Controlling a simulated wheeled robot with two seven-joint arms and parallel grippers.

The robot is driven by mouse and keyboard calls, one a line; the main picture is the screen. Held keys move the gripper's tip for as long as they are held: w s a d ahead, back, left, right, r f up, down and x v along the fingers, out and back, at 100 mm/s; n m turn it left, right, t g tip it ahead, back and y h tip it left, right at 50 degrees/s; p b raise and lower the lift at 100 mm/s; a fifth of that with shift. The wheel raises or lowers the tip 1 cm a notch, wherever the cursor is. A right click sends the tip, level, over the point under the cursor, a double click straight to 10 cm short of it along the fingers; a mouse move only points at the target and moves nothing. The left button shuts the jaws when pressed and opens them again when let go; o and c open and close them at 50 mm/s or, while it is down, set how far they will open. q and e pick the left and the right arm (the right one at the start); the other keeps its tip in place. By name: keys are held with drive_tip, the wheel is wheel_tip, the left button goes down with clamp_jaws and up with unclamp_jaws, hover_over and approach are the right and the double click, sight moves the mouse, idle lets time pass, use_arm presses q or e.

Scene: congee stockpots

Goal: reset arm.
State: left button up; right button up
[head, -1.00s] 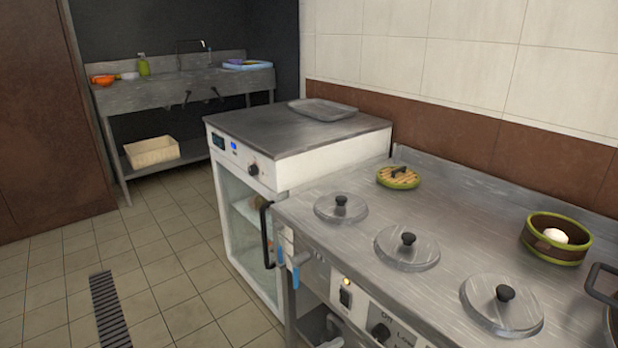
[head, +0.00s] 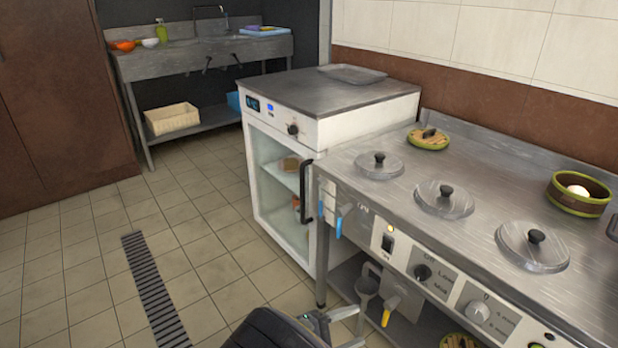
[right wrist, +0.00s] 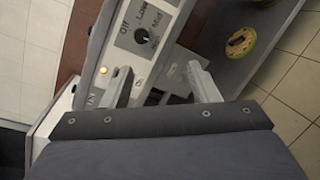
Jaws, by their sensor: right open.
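My right gripper (head: 345,326) shows at the bottom of the head view, low beside the front of the steel cooking counter. In the right wrist view its two fingers (right wrist: 162,84) are apart, with nothing held between them. The counter's control panel, with a knob (right wrist: 143,36) and an orange light, shows beyond the fingers. My left gripper is in neither view.
The steel counter (head: 400,190) holds several round lids, a bamboo lid (head: 429,139) and a green-rimmed bowl (head: 578,194) with a white item. A glass-front cabinet (head: 330,130) stands beside it. Tiled floor (head: 80,270) is clear at left.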

drive_tip(key=s+d+r+m+g+y, duration=0.1)
drive_tip(key=s+d+m+g+y, duration=0.4)
drive_tip(key=s+d+g+y, duration=0.35)
drive_tip(key=s+d+r+m+t+y, duration=0.4)
drive_tip(key=s+r+m+t+y, duration=0.3)
drive_tip(key=s+r+m+y, duration=0.25)
wheel_tip(320, 180, up, 25)
drive_tip(key=p, duration=2.5)
drive_tip(key=shift+w+n+y, duration=0.3)
drive_tip(key=shift+w+n, duration=0.05)
drive_tip(key=shift+n, duration=0.1)
drive_tip(key=shift+g, duration=0.25)
